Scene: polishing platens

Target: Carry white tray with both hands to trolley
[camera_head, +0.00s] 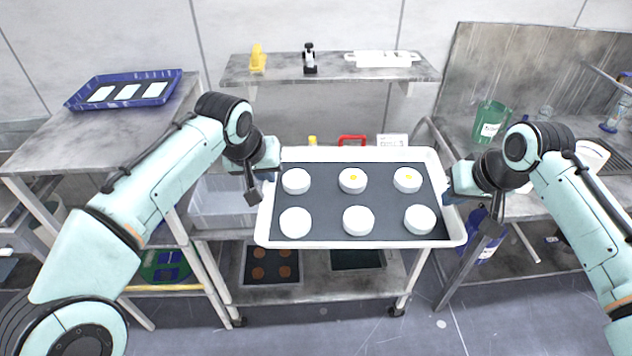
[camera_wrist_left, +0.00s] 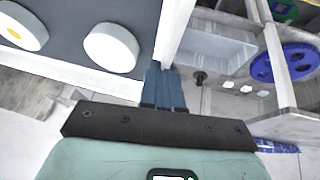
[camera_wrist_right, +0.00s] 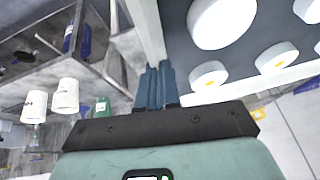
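The white tray (camera_head: 360,244) has a dark grey lining and carries several round white pieces, some with a yellow dot. It looks roughly level in the head view, held in the air in front of the trolley (camera_head: 318,288), whose top it mostly hides. My left gripper (camera_head: 268,180) is shut on the tray's left rim; its blue fingers pinch the rim in the left wrist view (camera_wrist_left: 164,75). My right gripper (camera_head: 450,192) is shut on the right rim, also seen in the right wrist view (camera_wrist_right: 157,78). I cannot tell the gap between tray and trolley.
A blue tray (camera_head: 170,93) lies on the table at left. A shelf (camera_head: 285,68) with small items hangs behind. A clear bin (camera_head: 215,205) stands left of the white tray. A sink bench with a green jug (camera_head: 490,122) is at right.

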